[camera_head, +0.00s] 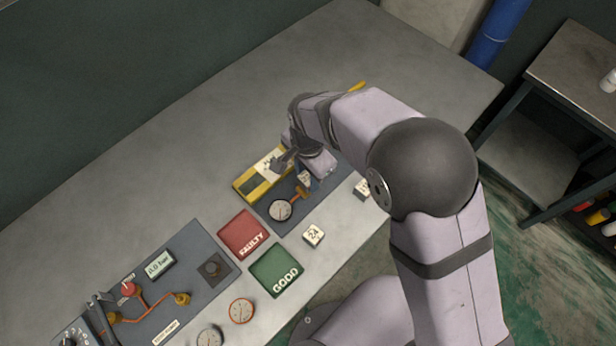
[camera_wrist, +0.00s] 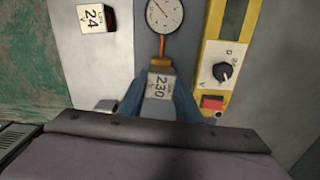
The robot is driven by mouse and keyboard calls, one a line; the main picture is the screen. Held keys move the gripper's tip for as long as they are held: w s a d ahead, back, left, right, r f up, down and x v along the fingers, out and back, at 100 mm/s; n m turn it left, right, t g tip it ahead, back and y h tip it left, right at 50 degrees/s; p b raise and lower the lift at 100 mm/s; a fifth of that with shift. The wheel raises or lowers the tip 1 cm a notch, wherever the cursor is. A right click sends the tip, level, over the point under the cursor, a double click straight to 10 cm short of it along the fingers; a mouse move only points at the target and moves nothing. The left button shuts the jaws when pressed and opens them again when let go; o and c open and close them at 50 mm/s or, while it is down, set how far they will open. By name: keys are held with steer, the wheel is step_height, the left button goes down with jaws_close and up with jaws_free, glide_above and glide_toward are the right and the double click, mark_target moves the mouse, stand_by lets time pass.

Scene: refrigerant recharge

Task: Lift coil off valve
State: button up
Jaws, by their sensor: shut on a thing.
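The coil (camera_wrist: 158,84), a small grey block with a pale label reading 230 V, sits between the two bluish fingers of my gripper (camera_wrist: 158,100) in the wrist view. My gripper is shut on its sides. In the head view the coil (camera_head: 304,179) shows beside my gripper (camera_head: 299,176), partly hidden by it. An orange pipe (camera_wrist: 163,47) runs from a round gauge (camera_wrist: 164,14) to the coil. The valve body under the coil is hidden, so I cannot tell whether the coil is seated or raised.
A yellow meter (camera_head: 252,186) with a dial lies close beside my gripper. A 24 V coil (camera_head: 313,235) and another small block (camera_head: 362,188) stand nearby. The red FAULTY pad (camera_head: 241,232) and green GOOD pad (camera_head: 274,268) are empty. The far bench is clear.

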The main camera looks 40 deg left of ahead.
mark_target(307, 177)
step_height(307, 177, up, 10)
steer(key=b, duration=0.3)
stand_by(0.3)
steer(key=shift+s, duration=0.1)
